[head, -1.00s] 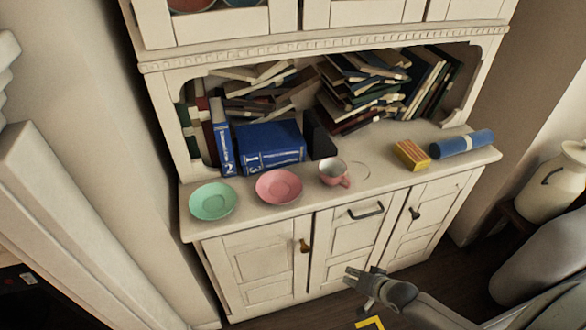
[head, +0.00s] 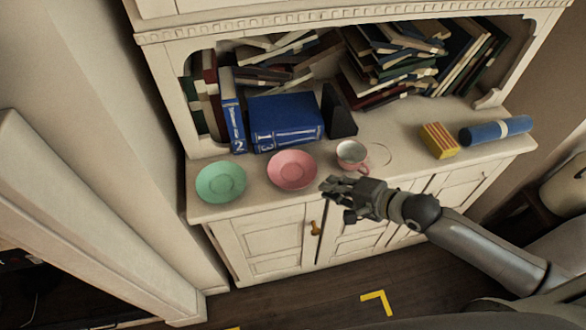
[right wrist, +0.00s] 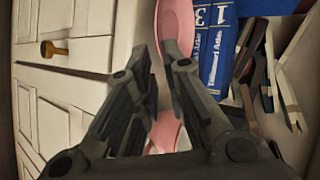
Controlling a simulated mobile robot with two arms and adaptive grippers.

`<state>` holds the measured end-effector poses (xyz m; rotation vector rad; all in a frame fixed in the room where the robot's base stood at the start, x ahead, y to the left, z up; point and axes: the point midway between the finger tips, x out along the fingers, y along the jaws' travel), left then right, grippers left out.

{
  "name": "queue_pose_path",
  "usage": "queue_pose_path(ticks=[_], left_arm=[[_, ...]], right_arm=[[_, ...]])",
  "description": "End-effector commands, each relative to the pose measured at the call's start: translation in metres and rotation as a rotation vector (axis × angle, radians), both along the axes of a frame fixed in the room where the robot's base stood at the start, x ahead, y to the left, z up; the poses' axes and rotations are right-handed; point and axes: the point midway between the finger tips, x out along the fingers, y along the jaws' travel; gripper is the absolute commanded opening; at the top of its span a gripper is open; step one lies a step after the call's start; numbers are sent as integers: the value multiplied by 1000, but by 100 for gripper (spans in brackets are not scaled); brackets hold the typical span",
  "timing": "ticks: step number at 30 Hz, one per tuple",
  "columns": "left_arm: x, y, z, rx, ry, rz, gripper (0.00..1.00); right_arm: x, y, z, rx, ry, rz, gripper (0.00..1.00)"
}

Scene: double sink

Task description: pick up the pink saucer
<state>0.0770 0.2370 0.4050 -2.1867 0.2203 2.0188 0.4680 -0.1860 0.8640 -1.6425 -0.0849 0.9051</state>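The pink saucer (head: 292,170) lies near the front edge of the cabinet counter, between the green saucer and the pink cup. In the right wrist view the pink saucer (right wrist: 177,25) shows partly at the top, beyond the fingertips. My right gripper (head: 330,187) is at the counter's front edge, just right of the saucer and in front of the cup. In the right wrist view my right gripper (right wrist: 162,68) has its fingers apart, with nothing held. My left gripper is not in view.
The pink cup (head: 352,153) stands right of the saucer, close to my right gripper. The green saucer (head: 220,182) lies to the left. Blue books (head: 285,122) stand behind. A yellow box (head: 439,141) and a blue roll (head: 496,131) lie at the right.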

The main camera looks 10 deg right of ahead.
Motion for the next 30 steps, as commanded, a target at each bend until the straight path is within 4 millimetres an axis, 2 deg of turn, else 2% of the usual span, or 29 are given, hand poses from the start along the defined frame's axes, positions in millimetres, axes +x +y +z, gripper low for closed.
queue_pose_path(ticks=[3, 11, 21, 30], left_arm=[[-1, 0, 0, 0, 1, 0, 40], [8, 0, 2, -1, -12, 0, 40], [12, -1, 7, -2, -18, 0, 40], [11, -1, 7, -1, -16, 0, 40]], right_arm=[[10, 7, -5, 1, -2, -1, 11], [19, 14, -12, -1, -1, 1, 11], [47, 35, -31, -1, -2, 0, 11], [50, 37, -34, -2, -2, 1, 11]])
